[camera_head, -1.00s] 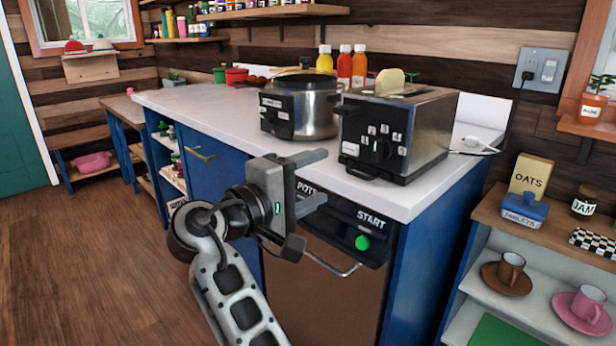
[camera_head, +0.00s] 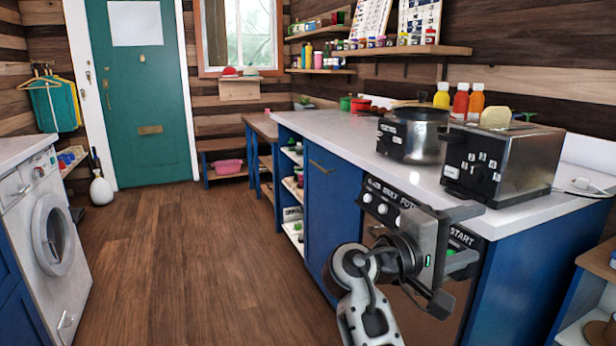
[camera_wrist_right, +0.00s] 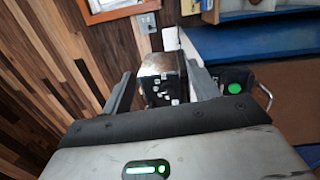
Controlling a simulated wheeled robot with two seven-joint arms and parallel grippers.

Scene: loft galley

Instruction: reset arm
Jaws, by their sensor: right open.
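My right gripper (camera_head: 465,238) is open and empty in front of the dishwasher's control panel, below the counter's front edge in the head view. Its two fingers are spread and point right. In the right wrist view both fingers (camera_wrist_right: 162,82) show with a gap between them, and nothing is held there. The toaster (camera_wrist_right: 160,72) shows beyond that gap. My left gripper is not in view.
The toaster (camera_head: 508,160) and a steel pot (camera_head: 413,137) stand on the white counter (camera_head: 335,131), close above my right gripper. The blue cabinets (camera_head: 333,200) are beside it. Wooden floor (camera_head: 175,260) is open to the left, up to a washing machine (camera_head: 45,240).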

